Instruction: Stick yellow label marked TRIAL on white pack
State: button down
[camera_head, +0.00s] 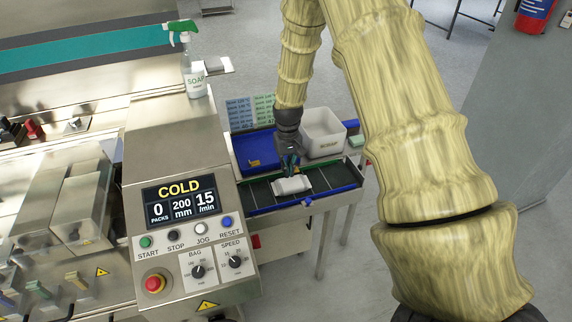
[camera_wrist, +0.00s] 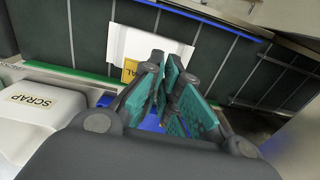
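A white pack (camera_head: 291,185) lies on the dark, slatted belt in the head view. In the wrist view the pack (camera_wrist: 146,43) lies beyond my fingertips. My gripper (camera_wrist: 165,62) points down at the pack's near edge, its teal-padded fingers close together at the tips. A yellow label (camera_wrist: 129,70) with the dark letters "AL" shows beside the left finger, at the pack's near edge; the finger hides the rest. I cannot tell whether the fingers pinch the label or whether it touches the pack. In the head view my gripper (camera_head: 290,165) is just behind the pack.
A white bin marked SCRAP (camera_head: 323,133) stands behind the belt at right, beside a blue tray (camera_head: 243,151) with a small yellow piece (camera_head: 254,163). A steel control panel (camera_head: 185,200) reading COLD stands left.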

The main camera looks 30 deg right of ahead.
aim_at(287, 185)
jog(key=shift+a+f+b, duration=0.2)
jog(key=shift+f+b, duration=0.3)
jog(key=shift+f, duration=0.4)
jog(key=shift+d+f+b, duration=0.1)
jog(key=shift+f+b, duration=0.9)
jog(key=shift+f, duration=0.8)
jog(key=shift+f, duration=0.3)
jog(key=c, duration=1.6)
grip_release()
jog(key=shift+o, duration=0.2)
jog(key=shift+s, duration=0.1)
jog(key=shift+r, duration=0.45)
notch_tip(287, 185, up, 11)
jog(key=shift+r, duration=0.15)
